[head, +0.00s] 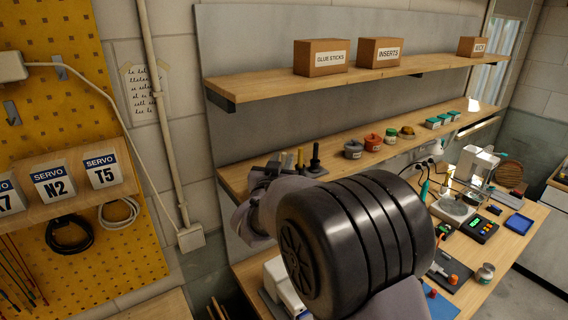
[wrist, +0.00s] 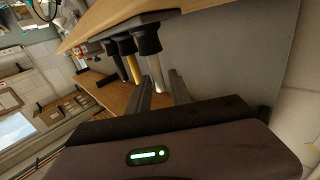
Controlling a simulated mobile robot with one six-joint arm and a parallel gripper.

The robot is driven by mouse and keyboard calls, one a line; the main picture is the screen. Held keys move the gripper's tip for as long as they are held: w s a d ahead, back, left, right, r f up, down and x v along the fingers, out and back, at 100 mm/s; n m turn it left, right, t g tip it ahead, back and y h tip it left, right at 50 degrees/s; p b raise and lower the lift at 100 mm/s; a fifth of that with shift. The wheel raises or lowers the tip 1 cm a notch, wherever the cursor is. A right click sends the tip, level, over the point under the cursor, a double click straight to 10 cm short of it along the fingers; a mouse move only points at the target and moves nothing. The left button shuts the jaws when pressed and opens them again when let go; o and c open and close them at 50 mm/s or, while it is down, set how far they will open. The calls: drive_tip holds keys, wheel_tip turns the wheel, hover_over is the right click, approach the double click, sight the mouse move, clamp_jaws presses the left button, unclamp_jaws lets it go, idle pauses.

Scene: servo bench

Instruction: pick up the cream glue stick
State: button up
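The cream glue stick (wrist: 157,72) stands in a black holder on the bench ledge. The wrist view is turned nearly upside down, so the stick points downward there. My gripper (wrist: 162,78) is open, with one finger on each side of the cream stick's free end in that view. I see no contact, and cannot tell how deep the stick is between the fingers. An amber stick (wrist: 133,68) and a dark stick (wrist: 113,68) stand in holders beside it. In the head view my gripper (head: 272,168) is at the holders, partly hiding them.
The ledge (head: 333,166) also holds several small pots (head: 373,142) further right. An upper shelf (head: 350,77) with labelled cartons (head: 320,57) hangs above. A grey back panel (head: 255,125) is behind. The workbench below carries a green-display device (head: 479,228) and a blue tray (head: 519,224).

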drive_tip(key=w, duration=0.2)
drive_tip(key=w+d+p, duration=0.1)
drive_tip(key=w, duration=0.1)
drive_tip(key=shift+w+f, duration=0.2)
drive_tip(key=shift+w, duration=0.15)
drive_tip(key=shift+s+r, duration=0.1)
drive_tip(key=shift+s, duration=0.2)
drive_tip(key=shift+c, duration=1.4)
clamp_jaws()
